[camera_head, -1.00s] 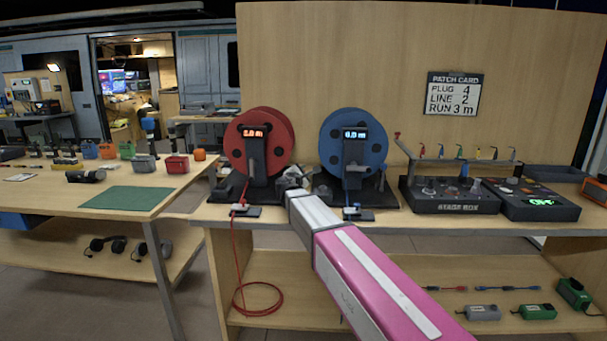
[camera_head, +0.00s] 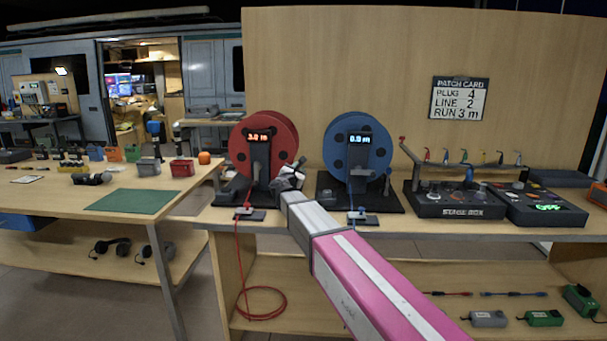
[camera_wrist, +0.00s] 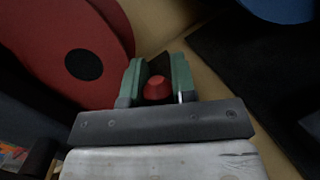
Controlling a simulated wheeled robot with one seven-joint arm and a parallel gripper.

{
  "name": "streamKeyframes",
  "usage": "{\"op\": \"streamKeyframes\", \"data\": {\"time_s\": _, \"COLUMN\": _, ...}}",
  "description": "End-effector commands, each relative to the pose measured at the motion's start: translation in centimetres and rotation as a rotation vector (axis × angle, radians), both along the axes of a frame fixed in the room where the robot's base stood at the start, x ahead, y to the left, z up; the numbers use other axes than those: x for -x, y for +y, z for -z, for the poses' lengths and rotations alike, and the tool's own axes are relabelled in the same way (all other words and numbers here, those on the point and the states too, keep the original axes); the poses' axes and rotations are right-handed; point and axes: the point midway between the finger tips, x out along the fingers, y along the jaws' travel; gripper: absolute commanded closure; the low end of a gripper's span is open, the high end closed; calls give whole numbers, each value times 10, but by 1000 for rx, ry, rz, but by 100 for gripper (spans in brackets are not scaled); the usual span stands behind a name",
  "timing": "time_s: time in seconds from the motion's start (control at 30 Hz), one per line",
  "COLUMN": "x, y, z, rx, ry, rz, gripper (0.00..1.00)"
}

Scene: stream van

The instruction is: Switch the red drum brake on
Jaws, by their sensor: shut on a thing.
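The red drum (camera_head: 241,147) stands upright on its dark base at the left of the bench, and its display (camera_head: 258,136) seems to read 3.0 m. My gripper (camera_head: 291,174) is at the drum's lower right side. In the wrist view, my gripper's green fingers (camera_wrist: 158,80) are closed around a small red knob (camera_wrist: 157,88). The red drum's side with a dark round hole (camera_wrist: 118,30) is to the left of the fingers. I cannot tell whether this knob belongs to the brake or the crank. The knob's stem is hidden.
The blue drum (camera_head: 340,133) stands just right of my gripper, its display near 0.0 m. A red cable (camera_head: 238,262) hangs from the bench front to a coil below. The stage box (camera_head: 455,205) is farther right. A patch card (camera_head: 459,99) is on the wall.

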Motion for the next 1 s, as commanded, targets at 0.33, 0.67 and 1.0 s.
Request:
{"op": "streamKeyframes", "data": {"time_s": 0.33, "x": -1, "y": 26, "z": -7, "rx": 258, "ry": 9, "rz": -1, "gripper": 100}}
{"op": "streamKeyframes", "data": {"time_s": 0.67, "x": -1, "y": 38, "z": -8, "rx": 380, "ry": 15, "rz": -2, "gripper": 100}}
{"op": "streamKeyframes", "data": {"time_s": 1.0, "x": -1, "y": 40, "z": -8, "rx": 403, "ry": 15, "rz": -3, "gripper": 100}}
